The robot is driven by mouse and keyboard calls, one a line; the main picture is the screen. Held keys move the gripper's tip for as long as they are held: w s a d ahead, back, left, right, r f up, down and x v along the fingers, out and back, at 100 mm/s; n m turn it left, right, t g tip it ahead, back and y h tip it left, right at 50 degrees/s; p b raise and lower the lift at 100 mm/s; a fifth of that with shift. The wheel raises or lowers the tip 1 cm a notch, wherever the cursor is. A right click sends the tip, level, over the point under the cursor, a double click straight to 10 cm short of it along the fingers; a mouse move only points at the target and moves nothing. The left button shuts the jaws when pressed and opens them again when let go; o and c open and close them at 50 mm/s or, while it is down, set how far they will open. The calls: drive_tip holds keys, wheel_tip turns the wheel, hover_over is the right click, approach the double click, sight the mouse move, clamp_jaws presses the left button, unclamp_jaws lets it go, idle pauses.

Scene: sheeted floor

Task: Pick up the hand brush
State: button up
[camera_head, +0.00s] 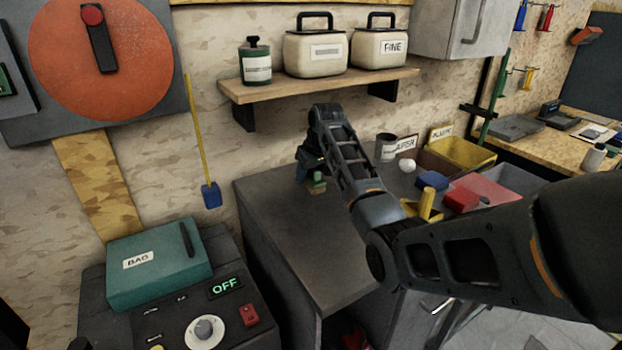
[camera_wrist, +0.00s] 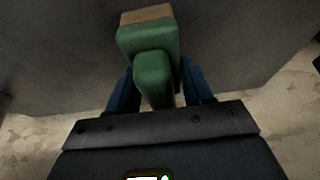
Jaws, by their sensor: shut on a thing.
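The hand brush (camera_wrist: 150,52) is green with a tan strip along its far end. In the wrist view its green handle lies between the two blue fingers of my gripper (camera_wrist: 155,92), which is shut on it. In the head view the brush (camera_head: 317,184) shows small at the left back part of the grey worktop, beneath my gripper (camera_head: 312,172). My arm hides part of the gripper there. I cannot tell whether the brush touches the worktop.
The grey worktop (camera_head: 290,240) is clear at its front left. Yellow, red and blue items and a red bin (camera_head: 485,189) crowd its right side. A wooden shelf (camera_head: 310,88) with containers hangs above the back. A machine with a teal box (camera_head: 160,262) stands at left.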

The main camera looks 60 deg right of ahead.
drive_tip(key=shift+c, duration=0.7)
drive_tip(key=shift+r, duration=0.1)
drive_tip(key=shift+r, duration=0.3)
wheel_tip(320, 180, up, 3)
drive_tip(key=shift+w+f+b, duration=0.1)
drive_tip(key=shift+b, duration=0.25)
drive_tip(key=s+d+r+b, duration=0.1)
drive_tip(key=s+d+r, duration=0.5)
drive_tip(key=s, duration=0.4)
drive_tip(key=shift+d+r, duration=0.2)
drive_tip(key=shift+r, duration=0.55)
